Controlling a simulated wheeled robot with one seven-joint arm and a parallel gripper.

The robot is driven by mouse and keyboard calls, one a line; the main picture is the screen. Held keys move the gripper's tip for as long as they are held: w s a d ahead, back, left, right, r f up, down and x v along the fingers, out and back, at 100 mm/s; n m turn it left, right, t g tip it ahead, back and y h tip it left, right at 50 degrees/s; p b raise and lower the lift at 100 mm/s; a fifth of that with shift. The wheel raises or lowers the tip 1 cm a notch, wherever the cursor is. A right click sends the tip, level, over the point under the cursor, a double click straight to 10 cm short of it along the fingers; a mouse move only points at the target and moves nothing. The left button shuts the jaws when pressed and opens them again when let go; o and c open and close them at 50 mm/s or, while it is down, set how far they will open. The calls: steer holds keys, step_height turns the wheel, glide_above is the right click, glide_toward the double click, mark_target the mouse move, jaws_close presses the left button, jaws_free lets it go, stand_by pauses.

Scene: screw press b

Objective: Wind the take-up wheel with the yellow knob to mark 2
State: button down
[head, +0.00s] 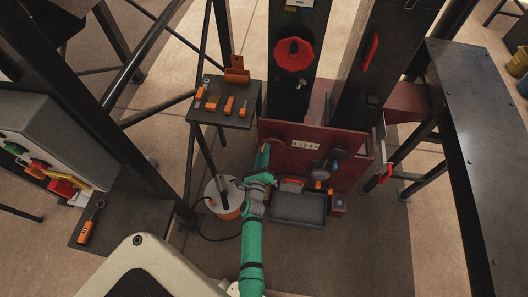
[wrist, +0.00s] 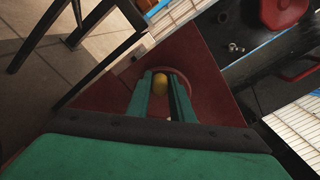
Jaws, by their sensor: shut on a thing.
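In the wrist view the yellow knob (wrist: 160,84) sits between the two green fingers of my gripper (wrist: 166,88), which is shut on it. The rim of the take-up wheel (wrist: 184,76) shows as a thin reddish ring behind the fingers, against a dark red panel. In the head view my gripper (head: 264,155) is at the left part of the dark red press front (head: 285,132). It covers most of the wheel there. A small white plate with marks (head: 305,146) is on the front, right of my gripper; I cannot read which mark the wheel stands at.
A small stand (head: 220,117) with orange-handled tools is left of the press. A round white and orange container (head: 222,205) stands on the floor beside my arm. A grey bin (head: 298,208) is below the press front. A dark bench (head: 470,130) is at the right.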

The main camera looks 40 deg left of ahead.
steer(key=shift+w+d, duration=0.15)
steer(key=c, duration=1.6)
jaws_free()
steer(key=shift+o, duration=0.2)
steer(key=shift+s, duration=0.2)
steer(key=v, duration=1)
steer(key=shift+s, duration=0.3)
steer(key=shift+d, duration=0.15)
